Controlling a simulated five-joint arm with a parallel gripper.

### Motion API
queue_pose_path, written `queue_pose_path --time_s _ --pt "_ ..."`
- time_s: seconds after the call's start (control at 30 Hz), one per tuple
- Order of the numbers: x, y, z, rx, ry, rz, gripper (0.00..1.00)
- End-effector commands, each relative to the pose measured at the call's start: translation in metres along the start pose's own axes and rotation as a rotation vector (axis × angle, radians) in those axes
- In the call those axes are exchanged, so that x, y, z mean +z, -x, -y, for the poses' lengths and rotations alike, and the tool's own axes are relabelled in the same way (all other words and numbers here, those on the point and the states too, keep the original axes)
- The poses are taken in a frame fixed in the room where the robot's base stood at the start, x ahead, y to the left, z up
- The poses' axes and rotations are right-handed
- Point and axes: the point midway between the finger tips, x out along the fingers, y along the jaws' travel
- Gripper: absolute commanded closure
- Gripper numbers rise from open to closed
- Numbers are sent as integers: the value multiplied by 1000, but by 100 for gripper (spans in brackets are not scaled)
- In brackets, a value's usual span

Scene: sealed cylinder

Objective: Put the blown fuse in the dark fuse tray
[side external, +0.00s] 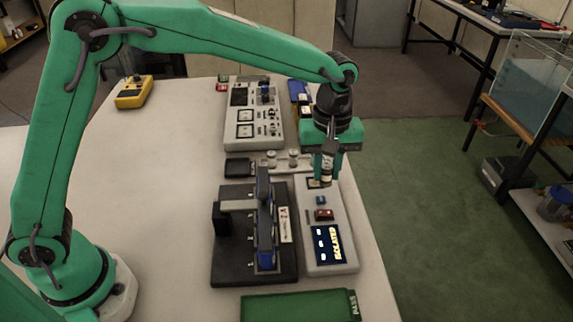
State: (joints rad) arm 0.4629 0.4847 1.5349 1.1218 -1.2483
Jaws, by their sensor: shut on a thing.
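My gripper (328,168) is at the right of the bench, above the far end of a pale panel whose screen reads ISOLATED. It is shut on a small upright cylinder (327,167) with a pale band and dark parts, which looks like the fuse. The fingers partly hide it, and I cannot tell from its look whether it is blown. A small dark tray (238,168) lies to the left of the gripper, apart from it; it looks like the dark fuse tray. Its inside is too small to make out.
Two pale cylinders (282,158) stand on a rack between tray and gripper. A black fixture with a blue-handled part (265,220) stands in front. The ISOLATED panel (335,205), a green PASS tray (290,306), a control box (240,140) and a yellow meter (134,95) surround it.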

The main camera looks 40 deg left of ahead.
Motion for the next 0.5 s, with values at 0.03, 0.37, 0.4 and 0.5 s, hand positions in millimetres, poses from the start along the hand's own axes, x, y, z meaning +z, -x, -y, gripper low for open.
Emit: queue_pose_path --time_s 0.03,0.37,0.4,0.5 --pt "-2 0 1 0 2 0 100" --pt "-49 -6 26 -1 7 0 100" --pt "-58 -7 32 0 7 0 100" --pt "-84 -11 49 -1 9 1 100"
